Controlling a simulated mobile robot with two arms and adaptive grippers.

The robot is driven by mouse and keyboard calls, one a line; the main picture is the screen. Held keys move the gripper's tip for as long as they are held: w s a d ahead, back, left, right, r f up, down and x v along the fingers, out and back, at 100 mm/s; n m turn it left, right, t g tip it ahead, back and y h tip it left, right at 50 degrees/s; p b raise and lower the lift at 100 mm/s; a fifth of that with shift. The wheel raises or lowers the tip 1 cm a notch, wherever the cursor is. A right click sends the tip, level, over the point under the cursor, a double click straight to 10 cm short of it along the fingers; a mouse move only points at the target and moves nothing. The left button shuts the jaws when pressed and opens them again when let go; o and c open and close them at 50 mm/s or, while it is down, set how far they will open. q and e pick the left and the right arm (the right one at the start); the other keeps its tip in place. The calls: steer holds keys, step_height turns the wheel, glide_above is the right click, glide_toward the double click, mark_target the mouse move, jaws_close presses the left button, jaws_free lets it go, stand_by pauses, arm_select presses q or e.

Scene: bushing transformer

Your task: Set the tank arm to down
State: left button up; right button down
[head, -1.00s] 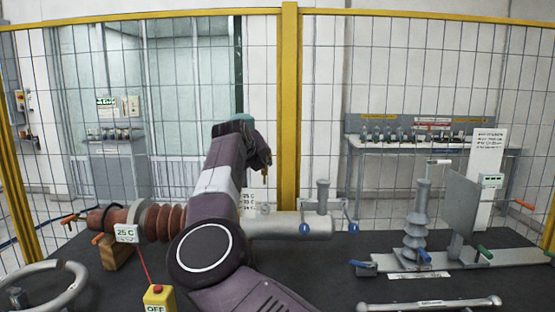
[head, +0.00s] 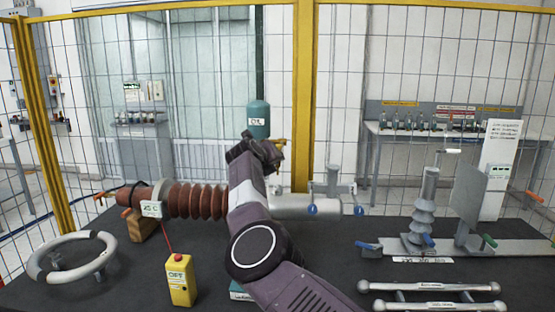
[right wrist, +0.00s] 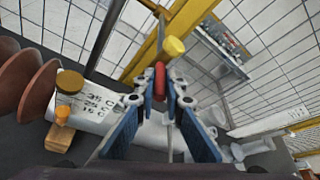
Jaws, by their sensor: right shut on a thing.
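A teal tank labelled as oil (head: 258,121) stands behind the table's middle in the head view. My right gripper (head: 264,152) is just below it, with a small yellow part (head: 281,144) beside it. In the right wrist view my right gripper (right wrist: 163,97) has its blue-padded fingers close together. They are shut on a small red piece (right wrist: 159,80) at their tips. A yellow knob (right wrist: 173,47) shows just beyond it. I cannot tell whether these pieces belong to the tank arm. The tank's underside is partly hidden by my wrist. My left gripper is not in view.
A brown ribbed bushing (head: 197,201) joins a grey horizontal cylinder (head: 303,206), partly behind my arm. A yellow box (head: 180,280) and a grey ring (head: 48,272) are at front left. A grey insulator stand (head: 425,205) is at right. A yellow-framed mesh fence (head: 303,80) stands behind.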

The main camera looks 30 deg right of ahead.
steer(key=shift+r, duration=0.15)
steer(key=c, duration=2)
jaws_free()
steer(key=shift+s+a+r, duration=0.15)
steer(key=shift+s+a, duration=0.1)
steer(key=shift+a, duration=0.3)
steer(key=v, duration=1)
steer(key=shift+s+a, duration=0.25)
steer(key=shift+s, duration=0.05)
